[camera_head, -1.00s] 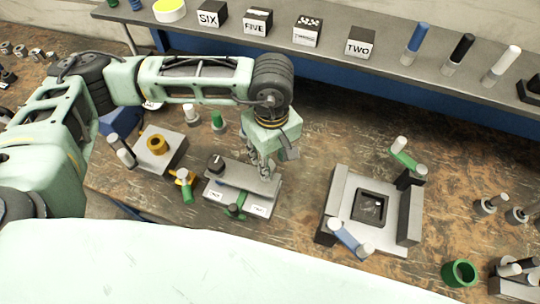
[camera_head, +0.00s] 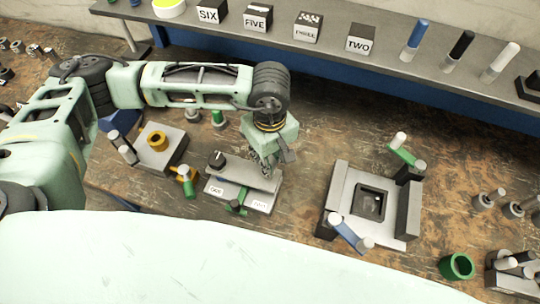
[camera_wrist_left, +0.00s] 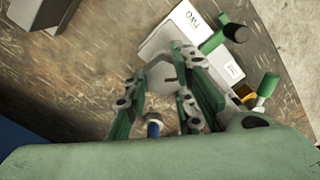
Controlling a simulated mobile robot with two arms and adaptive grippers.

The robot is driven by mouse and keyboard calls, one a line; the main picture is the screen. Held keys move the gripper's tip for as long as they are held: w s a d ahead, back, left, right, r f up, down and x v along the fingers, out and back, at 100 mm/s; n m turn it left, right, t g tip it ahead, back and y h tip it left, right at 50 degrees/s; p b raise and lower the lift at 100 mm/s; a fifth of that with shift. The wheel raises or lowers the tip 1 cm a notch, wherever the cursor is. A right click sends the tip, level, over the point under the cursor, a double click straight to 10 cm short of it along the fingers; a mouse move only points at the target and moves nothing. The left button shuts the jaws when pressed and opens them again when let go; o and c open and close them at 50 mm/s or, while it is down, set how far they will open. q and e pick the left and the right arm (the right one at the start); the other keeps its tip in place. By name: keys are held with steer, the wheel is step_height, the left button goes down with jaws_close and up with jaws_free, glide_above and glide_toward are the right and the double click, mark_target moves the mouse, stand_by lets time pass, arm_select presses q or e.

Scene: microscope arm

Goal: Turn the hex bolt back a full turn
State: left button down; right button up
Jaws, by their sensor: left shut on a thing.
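A low grey block (camera_head: 251,205) with two white labels stands on the bench in the head view, with a flat grey arm plate (camera_head: 240,174) lying across its top. My left gripper (camera_head: 266,171) points down at the right end of this plate. In the left wrist view, the left gripper (camera_wrist_left: 160,70) has its fingers on both sides of a light grey rounded piece (camera_wrist_left: 164,76) and is shut on it. The hex bolt cannot be told apart from this piece. A black knob (camera_head: 216,159) stands at the plate's left end. A green-handled part (camera_head: 237,203) is at the block's front.
A grey block with an orange ring (camera_head: 157,141) stands to the left, near an orange and green clamp (camera_head: 185,180). A grey fixture with a square black socket (camera_head: 409,215) stands to the right. A green cup (camera_head: 457,266) is at the lower right. Bare bench lies between block and fixture.

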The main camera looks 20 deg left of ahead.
arm_select(q)
steer(key=shift+w+d+n+b, duration=0.1)
steer(key=shift+w+n+b, duration=0.15)
steer(key=shift+b, duration=0.3)
steer(key=n+b, duration=0.5)
steer(key=b, duration=0.2)
steer(key=shift+f, duration=0.15)
steer(key=shift+a+r+n+b, duration=0.1)
steer(key=shift+r+n+b, duration=0.05)
steer(key=shift+n+b, duration=0.6)
steer(key=shift+a+r+n+b, duration=0.15)
steer(key=shift+n+b, duration=0.35)
steer(key=shift+b, duration=0.35)
